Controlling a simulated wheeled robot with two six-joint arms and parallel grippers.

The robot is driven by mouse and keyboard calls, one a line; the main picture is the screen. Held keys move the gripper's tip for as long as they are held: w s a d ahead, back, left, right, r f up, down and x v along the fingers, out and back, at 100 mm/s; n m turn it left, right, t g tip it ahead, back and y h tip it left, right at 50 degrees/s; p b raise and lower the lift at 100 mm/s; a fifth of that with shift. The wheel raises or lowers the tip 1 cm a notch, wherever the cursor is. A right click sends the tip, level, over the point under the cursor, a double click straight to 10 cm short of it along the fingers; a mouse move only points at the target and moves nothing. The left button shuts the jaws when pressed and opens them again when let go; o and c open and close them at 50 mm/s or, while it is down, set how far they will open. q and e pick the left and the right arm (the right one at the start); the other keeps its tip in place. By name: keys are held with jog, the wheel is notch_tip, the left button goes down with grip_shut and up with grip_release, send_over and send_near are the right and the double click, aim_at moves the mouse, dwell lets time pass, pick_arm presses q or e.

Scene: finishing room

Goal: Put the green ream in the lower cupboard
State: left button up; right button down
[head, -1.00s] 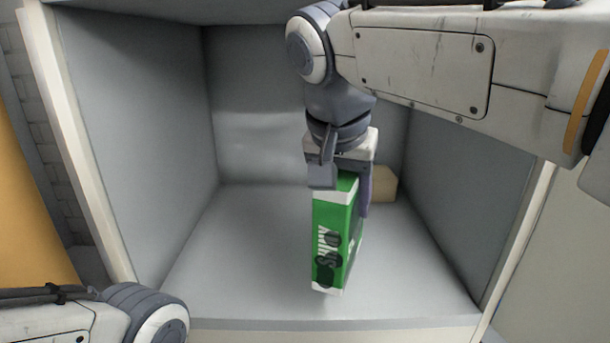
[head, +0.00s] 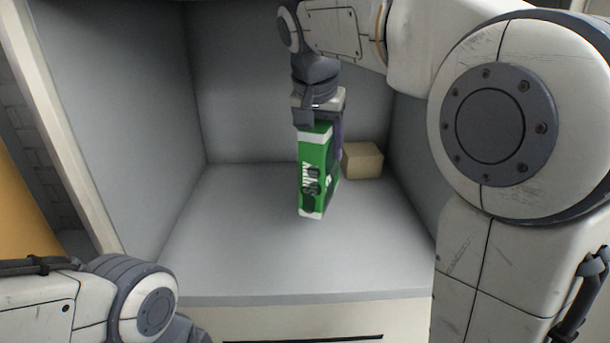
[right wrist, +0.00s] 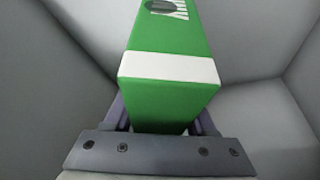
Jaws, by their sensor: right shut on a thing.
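I cannot tell whether the ream's lower end touches the cupboard floor. In the right wrist view the ream (right wrist: 170,95) sits between the two fingers of my right gripper (right wrist: 160,122). My left arm shows at the lower left, but its gripper is out of view.
A small tan box (head: 362,161) stands on the cupboard floor at the back right, just right of the ream. The floor on the left and in front is clear. The left wall, right wall and front edge bound the space.

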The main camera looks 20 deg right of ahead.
notch_tip(320, 180, down, 7)
jog(key=b, duration=0.5)
jog(key=shift+r, duration=0.15)
jog(key=shift+w+f+b, duration=0.15)
jog(key=shift+f+b, duration=0.05)
jog(key=shift+b, duration=0.15)
jog(key=shift+r, duration=0.15)
jog(key=shift+c, duration=1.1)
grip_release()
jog(key=shift+f, duration=0.25)
jog(key=shift+r, duration=0.15)
